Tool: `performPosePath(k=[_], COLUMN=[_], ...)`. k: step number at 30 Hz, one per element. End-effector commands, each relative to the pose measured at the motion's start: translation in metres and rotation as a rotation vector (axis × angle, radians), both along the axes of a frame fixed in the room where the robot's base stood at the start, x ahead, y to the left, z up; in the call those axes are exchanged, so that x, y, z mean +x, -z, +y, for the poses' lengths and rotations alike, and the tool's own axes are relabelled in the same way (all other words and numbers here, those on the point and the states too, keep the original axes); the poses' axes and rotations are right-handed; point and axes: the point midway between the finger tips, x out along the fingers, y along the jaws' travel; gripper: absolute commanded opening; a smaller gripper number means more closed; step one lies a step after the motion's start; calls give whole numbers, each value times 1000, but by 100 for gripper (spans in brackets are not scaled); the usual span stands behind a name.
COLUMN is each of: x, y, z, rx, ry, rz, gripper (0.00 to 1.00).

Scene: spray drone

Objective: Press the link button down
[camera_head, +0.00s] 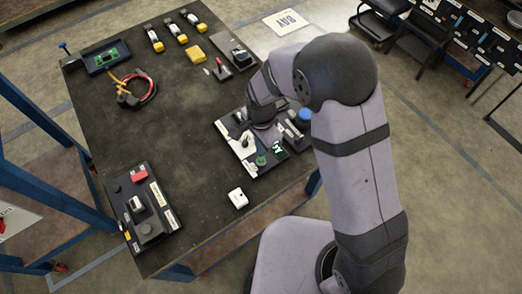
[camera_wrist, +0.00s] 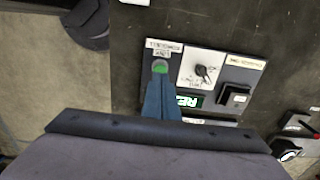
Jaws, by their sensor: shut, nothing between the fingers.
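In the head view the green button (camera_head: 261,160) sits near the front edge of the control panel (camera_head: 252,171). My gripper (camera_wrist: 158,78) has its blue-grey fingers together and empty. In the wrist view the fingertips overlap the lower edge of the button, with green still showing above them. I cannot tell whether they touch it or hover over it, nor how far down the button is.
Beside the button are a rotary knob (camera_wrist: 203,71), a black switch (camera_wrist: 235,97) and a lit green display (camera_wrist: 188,101). A white box (camera_head: 238,198) lies near the panel. Another switch panel (camera_head: 146,207) is at the left front. The middle of the dark tabletop is clear.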

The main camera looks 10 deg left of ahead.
Motion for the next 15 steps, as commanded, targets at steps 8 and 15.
performPosePath(k=[8, 15], x=[0, 0], y=[24, 28], z=[0, 0], rx=[0, 1], ry=[0, 0], rz=[0, -1], gripper=[0, 0])
